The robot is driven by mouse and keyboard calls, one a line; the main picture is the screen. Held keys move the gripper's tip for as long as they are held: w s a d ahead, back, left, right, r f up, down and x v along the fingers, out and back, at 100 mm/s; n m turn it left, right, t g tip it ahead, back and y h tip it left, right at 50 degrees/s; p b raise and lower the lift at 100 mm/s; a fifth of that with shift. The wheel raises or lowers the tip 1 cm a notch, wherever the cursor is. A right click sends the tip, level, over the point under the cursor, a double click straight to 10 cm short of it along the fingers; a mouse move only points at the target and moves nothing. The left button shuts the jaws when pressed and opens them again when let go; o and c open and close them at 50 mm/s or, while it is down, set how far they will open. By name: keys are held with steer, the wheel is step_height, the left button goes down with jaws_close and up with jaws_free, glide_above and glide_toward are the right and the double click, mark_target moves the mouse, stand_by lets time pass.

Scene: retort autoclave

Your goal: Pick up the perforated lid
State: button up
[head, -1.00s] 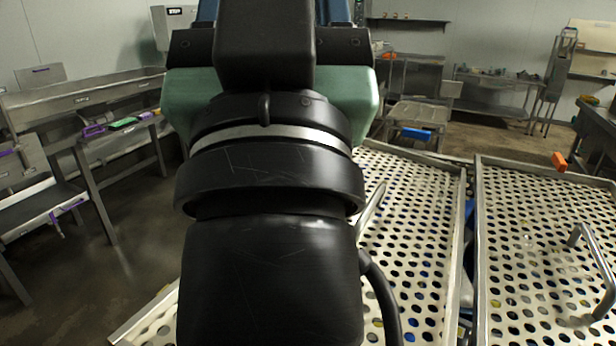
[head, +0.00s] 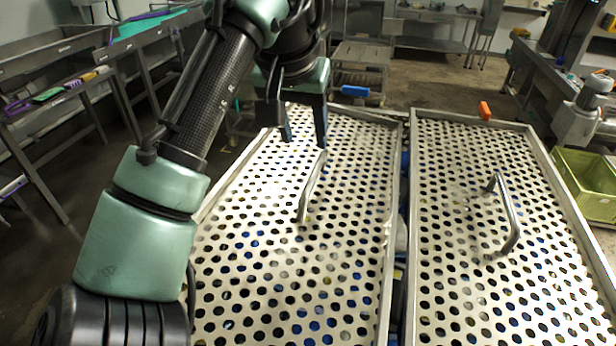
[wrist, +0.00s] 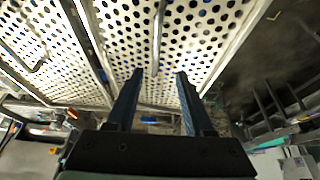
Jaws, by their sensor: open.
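Two perforated metal lids lie side by side in the head view: a left perforated lid (head: 340,248) and a right perforated lid (head: 455,190). Each has a bent-bar handle.
Blue and yellowish things show through the holes. A narrow gap separates the lids. A blue block (head: 355,91) and an orange block (head: 485,110) are at the far side. A yellow-green crate (head: 590,165) stands right; metal tables line the left.

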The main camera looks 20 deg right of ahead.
mark_target(315, 170)
steer(key=p+x, duration=0.3)
steer(key=x, duration=0.4)
steer(key=shift+s+f, duration=0.1)
steer(key=shift+f, duration=0.1)
steer(key=shift+d+f+p, duration=0.25)
steer(key=shift+f+p, duration=0.05)
steer(key=shift+p, duration=0.15)
steer(key=shift+p+x, duration=1.35)
steer(key=shift+x, duration=1)
steer(key=shift+d+r, duration=0.1)
jaws_close()
steer(key=shift+w+r, duration=0.2)
steer(key=shift+r, duration=0.05)
